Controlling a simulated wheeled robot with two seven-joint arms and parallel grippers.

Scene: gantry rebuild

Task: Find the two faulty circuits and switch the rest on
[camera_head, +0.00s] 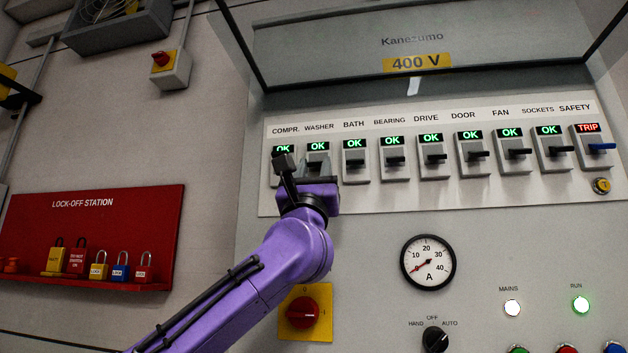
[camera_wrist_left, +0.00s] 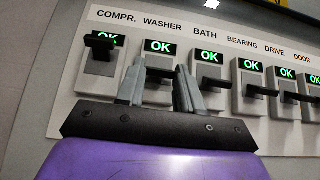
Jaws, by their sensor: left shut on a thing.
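A row of breakers labelled COMPR., WASHER, BATH, BEARING, DRIVE, DOOR, FAN, SOCKETS and SAFETY sits on a white panel. The BATH breaker (camera_head: 355,172) and those up to SOCKETS (camera_head: 549,130) show green OK. The SAFETY breaker (camera_head: 588,128) shows red TRIP and has a blue lever. My right gripper is not in view.
A raised cover (camera_head: 420,40) marked 400 V hangs above the breakers. Below are an ammeter (camera_head: 428,262), a red rotary switch (camera_head: 302,313), a HAND/OFF/AUTO selector (camera_head: 435,339) and lit lamps. A lock-off station (camera_head: 90,225) with padlocks is on the left wall.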

